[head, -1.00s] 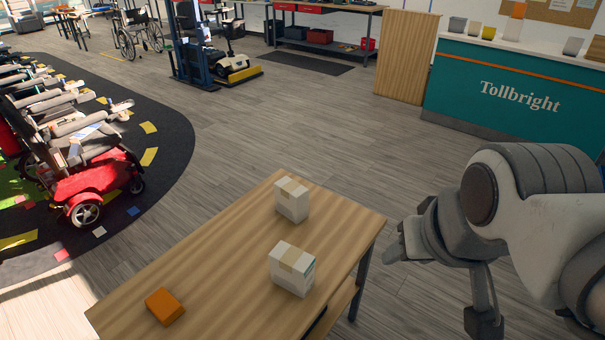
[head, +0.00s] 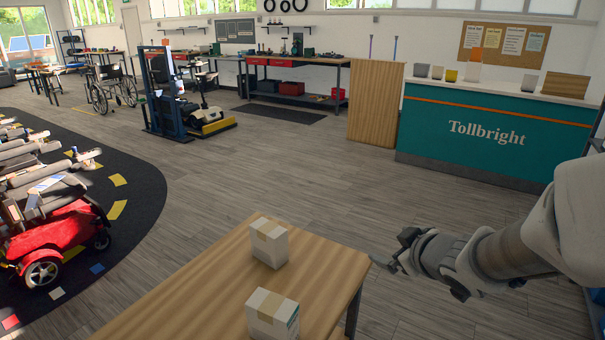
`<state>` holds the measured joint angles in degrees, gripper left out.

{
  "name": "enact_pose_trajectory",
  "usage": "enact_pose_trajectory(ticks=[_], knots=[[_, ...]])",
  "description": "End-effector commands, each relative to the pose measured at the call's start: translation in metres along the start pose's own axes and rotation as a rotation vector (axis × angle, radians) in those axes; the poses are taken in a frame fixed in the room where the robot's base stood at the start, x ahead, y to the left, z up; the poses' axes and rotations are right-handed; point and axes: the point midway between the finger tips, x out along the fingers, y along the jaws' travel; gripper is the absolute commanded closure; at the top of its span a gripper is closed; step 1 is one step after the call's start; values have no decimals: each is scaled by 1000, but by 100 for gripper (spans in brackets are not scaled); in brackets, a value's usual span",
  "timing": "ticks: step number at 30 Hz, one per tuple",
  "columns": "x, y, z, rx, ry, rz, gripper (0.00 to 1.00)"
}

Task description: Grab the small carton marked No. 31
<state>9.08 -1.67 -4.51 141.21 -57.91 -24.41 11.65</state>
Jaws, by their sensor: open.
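Two small white cartons with tan tape stand on a wooden table (head: 195,290). The farther carton (head: 270,246) is near the table's far corner. The nearer carton (head: 272,316) is closer to me, cut by the bottom edge of the head view, with a greenish mark on its right side. No number is readable on either, so I cannot tell which is No. 31. My gripper (head: 386,262) is open and empty, right of the table's right edge and apart from both cartons.
A red scooter (head: 60,235) stands on a dark mat at left. A teal Tollbright counter (head: 490,130) is at the back right, beside a wooden panel (head: 375,103). A blue lift (head: 165,95) and workbench (head: 300,80) stand at the back. The floor between is clear.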

Motion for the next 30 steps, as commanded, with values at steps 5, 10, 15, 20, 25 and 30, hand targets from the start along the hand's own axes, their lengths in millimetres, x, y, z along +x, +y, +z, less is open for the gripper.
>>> enact_pose_trajectory(ticks=[5, 10, 15, 20, 25, 30], knots=[[43, -70, 33, -47, 145, -271, 0], [46, -131, 54, -21, 271, -531, 0], [36, -165, 65, 24, 350, -700, 0], [34, -179, 66, 41, 376, -757, 0], [55, -201, 56, 38, 380, -763, 0], [80, -226, 42, 38, 380, -762, 0]])
